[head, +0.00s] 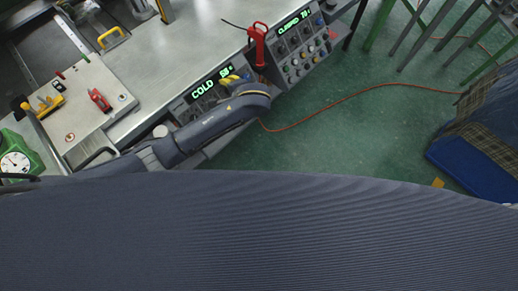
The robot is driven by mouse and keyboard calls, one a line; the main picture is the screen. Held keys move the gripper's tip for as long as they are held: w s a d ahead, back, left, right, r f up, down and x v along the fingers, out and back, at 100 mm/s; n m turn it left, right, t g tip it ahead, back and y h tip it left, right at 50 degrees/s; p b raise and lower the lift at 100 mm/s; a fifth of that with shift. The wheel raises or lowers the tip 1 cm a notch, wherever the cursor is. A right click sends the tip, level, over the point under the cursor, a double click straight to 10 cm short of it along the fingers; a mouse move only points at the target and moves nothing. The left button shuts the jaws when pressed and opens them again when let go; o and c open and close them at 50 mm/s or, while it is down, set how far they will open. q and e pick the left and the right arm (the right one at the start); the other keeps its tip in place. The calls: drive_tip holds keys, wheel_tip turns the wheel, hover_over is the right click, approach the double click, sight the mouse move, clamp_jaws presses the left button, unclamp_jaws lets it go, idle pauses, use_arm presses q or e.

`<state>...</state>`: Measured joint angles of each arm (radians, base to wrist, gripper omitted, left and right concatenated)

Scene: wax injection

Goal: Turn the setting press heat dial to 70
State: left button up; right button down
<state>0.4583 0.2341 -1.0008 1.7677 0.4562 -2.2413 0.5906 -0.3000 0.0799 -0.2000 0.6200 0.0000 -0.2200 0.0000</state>
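Two control panels line the front of the bench. The nearer one has a green display (212,82) reading COLD and a number that looks like 58; its dials are mostly hidden by my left arm. The farther panel (302,47) has a green display (294,21) that seems to read CLAMPED 74, above several knobs and coloured buttons. I cannot tell which panel is the setting press. My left gripper (236,80) is at the nearer panel, just right of its display, mostly hidden behind its wrist. Its opening and any contact with a dial cannot be seen. My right gripper is not in view.
A red-handled lever (258,42) stands between the panels. A yellow clamp (48,105) and red clamp (99,100) sit on a pale board at left, near a green gauge (16,160). An orange cable (370,88) crosses the open green floor. A blue seat (470,170) is at right.

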use_arm(q)
drive_tip(key=shift+n, duration=0.5)
drive_tip(key=v, duration=1.7)
drive_tip(key=w+d+f+h, duration=0.35)
drive_tip(key=d+f, duration=0.25)
drive_tip(key=d, duration=0.2)
wheel_tip(320, 180, down, 22)
drive_tip(key=w+d+n+g+h, duration=0.1)
drive_tip(key=w+h, duration=0.1)
drive_tip(key=h, duration=0.2)
drive_tip(key=s+a+f+n, duration=0.1)
drive_tip(key=s+a+f, duration=0.1)
drive_tip(key=f, duration=0.4)
drive_tip(key=s+a+f+n, duration=0.1)
drive_tip(key=s+a+f, duration=0.2)
drive_tip(key=f, duration=0.3)
drive_tip(key=shift+a+f+g, duration=0.25)
drive_tip(key=shift+f+g, duration=0.1)
drive_tip(key=shift+g, duration=0.05)
drive_tip(key=shift+s, duration=0.1)
